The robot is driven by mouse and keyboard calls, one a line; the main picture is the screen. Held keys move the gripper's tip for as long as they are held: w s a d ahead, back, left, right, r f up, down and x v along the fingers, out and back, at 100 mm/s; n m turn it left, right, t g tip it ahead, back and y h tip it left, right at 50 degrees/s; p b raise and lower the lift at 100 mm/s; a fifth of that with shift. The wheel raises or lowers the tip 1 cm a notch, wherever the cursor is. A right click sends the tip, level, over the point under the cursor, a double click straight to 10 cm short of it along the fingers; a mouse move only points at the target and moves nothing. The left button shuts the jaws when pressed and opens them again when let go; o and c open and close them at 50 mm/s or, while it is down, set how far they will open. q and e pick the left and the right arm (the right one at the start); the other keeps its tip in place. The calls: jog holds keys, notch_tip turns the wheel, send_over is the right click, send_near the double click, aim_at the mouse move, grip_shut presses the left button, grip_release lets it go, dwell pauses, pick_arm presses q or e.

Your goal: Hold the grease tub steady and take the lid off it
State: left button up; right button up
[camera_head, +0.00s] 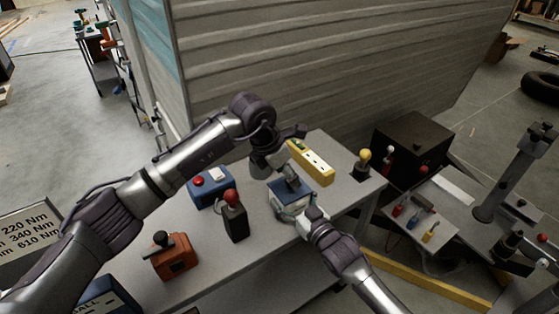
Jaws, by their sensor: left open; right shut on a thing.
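The grease tub (287,213) is a pale, squat container on the grey bench top, with a dark blue lid (284,190) on it. My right gripper (308,213) comes in from the lower right and is shut on the tub's near right side. My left gripper (288,155) is open above and behind the tub, close to the lid and beside a yellow block. Part of the lid's top is hidden, and I cannot tell whether a left finger touches it.
A blue box with a red knob (209,190), a dark block with a red ball (235,220) and an orange box (174,258) stand to the left. The front right bench top is clear.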

pick_arm(q)
jog(key=shift+x, duration=1.55)
grip_shut()
jog(key=shift+r, duration=0.15)
jog(key=shift+r, duration=1)
